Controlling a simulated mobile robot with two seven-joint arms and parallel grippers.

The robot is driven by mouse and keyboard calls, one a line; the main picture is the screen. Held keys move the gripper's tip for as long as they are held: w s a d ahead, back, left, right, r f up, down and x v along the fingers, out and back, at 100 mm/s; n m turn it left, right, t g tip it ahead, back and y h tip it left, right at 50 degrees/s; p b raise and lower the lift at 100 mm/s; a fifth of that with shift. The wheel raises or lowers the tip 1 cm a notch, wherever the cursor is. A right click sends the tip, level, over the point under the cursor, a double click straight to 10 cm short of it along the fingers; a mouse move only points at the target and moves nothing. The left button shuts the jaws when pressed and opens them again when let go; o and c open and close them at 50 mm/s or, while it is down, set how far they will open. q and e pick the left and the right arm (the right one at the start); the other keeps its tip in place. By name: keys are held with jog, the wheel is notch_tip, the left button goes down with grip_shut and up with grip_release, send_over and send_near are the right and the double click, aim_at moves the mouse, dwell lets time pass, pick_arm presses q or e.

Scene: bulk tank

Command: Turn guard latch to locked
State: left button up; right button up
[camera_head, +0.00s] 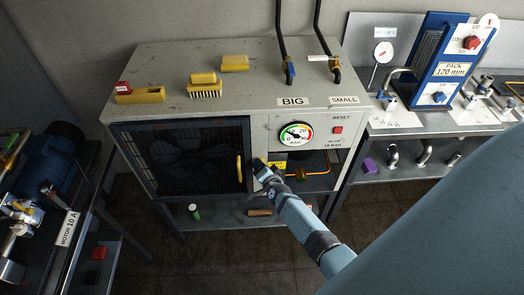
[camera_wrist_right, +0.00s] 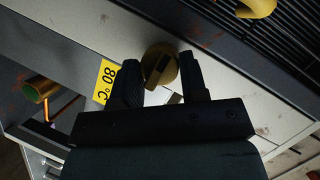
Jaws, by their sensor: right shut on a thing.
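The guard (camera_head: 180,160) is a dark mesh door at the front left of the grey cabinet, with a yellow handle (camera_head: 239,168) on its right side. The guard latch (camera_wrist_right: 158,66) is a round brass knob with a dark bar across it, on the pale panel beside the guard. My right gripper (camera_head: 262,167) is at the panel just right of the handle. In the right wrist view its two black fingers (camera_wrist_right: 160,72) stand on either side of the knob, shut on it. In the head view the gripper hides the latch. My left gripper is not in view.
A yellow "80 °C" label (camera_wrist_right: 106,82) and a copper pipe (camera_head: 318,172) are right of the gripper. A pressure gauge (camera_head: 296,135) and red reset button (camera_head: 338,130) sit above. Yellow brushes (camera_head: 205,89) lie on the cabinet top (camera_head: 150,60). The floor (camera_head: 230,255) in front is open.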

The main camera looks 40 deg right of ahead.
pick_arm(q)
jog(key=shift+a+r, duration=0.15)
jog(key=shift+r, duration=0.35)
jog(key=shift+p, duration=0.3)
pick_arm(e)
jog(key=shift+n, duration=0.3)
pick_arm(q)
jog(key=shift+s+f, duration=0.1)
pick_arm(e)
jog(key=o, duration=0.9)
